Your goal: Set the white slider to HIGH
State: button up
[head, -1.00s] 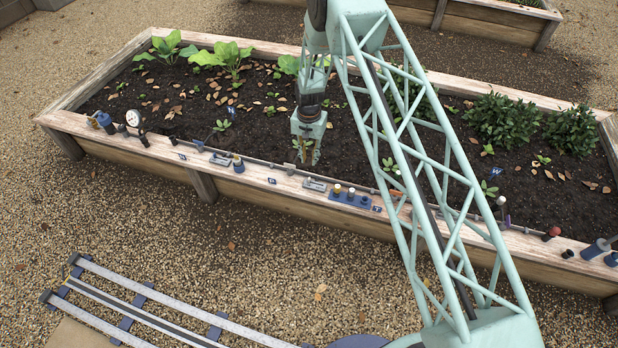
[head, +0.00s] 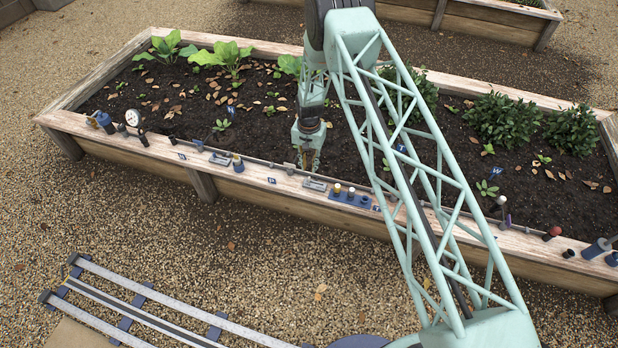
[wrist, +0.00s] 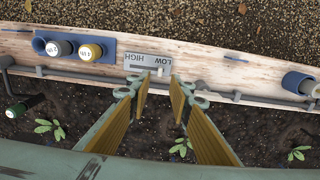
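The slider plate (wrist: 137,62), marked HIGH and LOW, is fixed on the wooden ledge in the wrist view, its lettering upside down. The white slider (wrist: 160,72) is a small pale knob at the plate's lower edge, toward the LOW side. The plate also shows in the head view (head: 315,185), where its knob is too small to read. My gripper (wrist: 159,85) is open and empty, its yellow-lined fingers spread on either side of the knob in the picture, apparently without contact. In the head view my gripper (head: 308,168) is low over the soil, just behind the ledge.
A blue block (wrist: 74,47) with white and yellow caps stands beside the plate; it also shows in the head view (head: 350,197). A blue cylinder (wrist: 299,82) stands farther along the ledge (wrist: 210,68). A grey pipe (wrist: 225,96) runs along its soil side.

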aim_at(309, 177)
jog(key=shift+f+b, duration=0.4)
jog(key=shift+f, duration=3.6)
jog(key=shift+c, duration=0.5)
grip_shut()
